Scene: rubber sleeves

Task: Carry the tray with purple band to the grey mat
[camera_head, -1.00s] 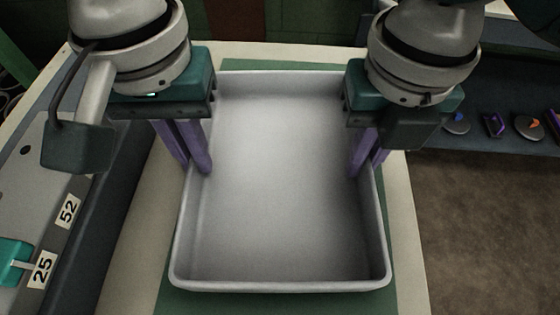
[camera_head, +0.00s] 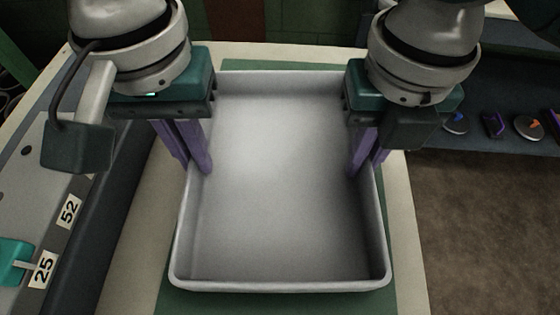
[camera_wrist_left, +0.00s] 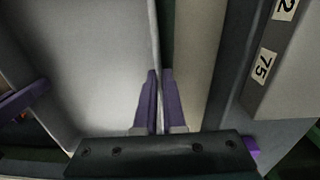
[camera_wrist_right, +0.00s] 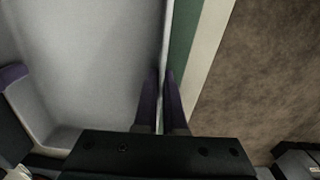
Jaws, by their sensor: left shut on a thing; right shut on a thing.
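A grey-white empty tray (camera_head: 280,200) fills the middle of the head view, over a green mat (camera_head: 400,298). No purple band shows on the parts of the tray in view. My left gripper (camera_head: 197,165) is shut on the tray's left wall, its purple fingers on both sides of the wall in the left wrist view (camera_wrist_left: 158,78). My right gripper (camera_head: 365,165) is shut on the right wall in the same way, as the right wrist view (camera_wrist_right: 163,78) shows. I cannot tell whether the tray touches the surface below. No grey mat is clearly seen.
A pale table edge (camera_head: 412,250) runs along the right, with brown floor (camera_head: 490,215) beyond. A dark shelf (camera_head: 480,138) at right holds several small items. At left stands a grey unit (camera_head: 45,180) with number labels and a teal part (camera_head: 14,262).

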